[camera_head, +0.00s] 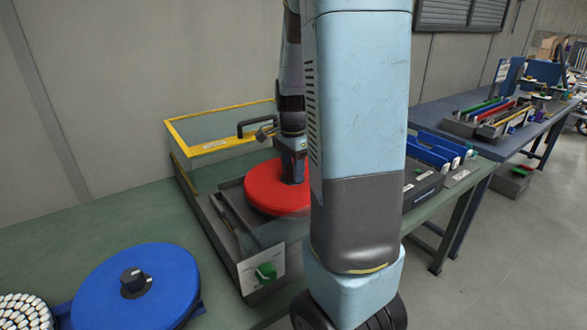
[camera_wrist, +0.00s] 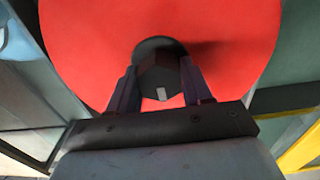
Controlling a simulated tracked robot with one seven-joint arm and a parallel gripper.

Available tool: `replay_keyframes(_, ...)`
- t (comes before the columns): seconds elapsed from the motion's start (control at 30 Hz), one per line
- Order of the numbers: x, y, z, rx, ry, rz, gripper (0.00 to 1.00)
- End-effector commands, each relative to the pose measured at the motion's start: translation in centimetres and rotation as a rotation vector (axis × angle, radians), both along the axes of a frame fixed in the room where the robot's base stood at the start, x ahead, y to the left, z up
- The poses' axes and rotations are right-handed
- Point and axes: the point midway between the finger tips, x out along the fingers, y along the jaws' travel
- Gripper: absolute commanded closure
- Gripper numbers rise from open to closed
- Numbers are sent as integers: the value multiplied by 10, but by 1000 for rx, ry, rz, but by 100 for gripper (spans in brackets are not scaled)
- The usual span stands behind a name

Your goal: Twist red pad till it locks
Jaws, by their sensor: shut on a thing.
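The red pad (camera_head: 262,190) is a large round disc on the machine with the yellow-edged guard, at the middle of the head view. It fills most of the wrist view (camera_wrist: 90,50). A dark knob (camera_wrist: 160,72) with a small light mark stands at its centre. My gripper (camera_wrist: 158,80) is shut on this knob, one finger on each side. In the head view my gripper (camera_head: 293,165) comes down onto the pad from above. My arm hides the pad's right part. Whether the pad is locked cannot be told.
A blue disc (camera_head: 137,288) with a black knob lies on the green bench (camera_head: 60,225) at left. A yellow-edged guard (camera_head: 210,146) stands behind the pad. Blue-handled items (camera_head: 435,150) lie at right.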

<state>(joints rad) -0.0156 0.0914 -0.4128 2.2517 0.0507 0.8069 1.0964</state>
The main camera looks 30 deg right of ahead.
Motion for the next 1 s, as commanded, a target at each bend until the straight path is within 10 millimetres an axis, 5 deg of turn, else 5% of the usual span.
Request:
replay_keyframes(0.23,0,0,0,0,-1,0,100)
replay_keyframes(0.47,0,0,0,0,-1,-47,100)
replay_keyframes(1.0,0,0,-1,0,0,-599,100)
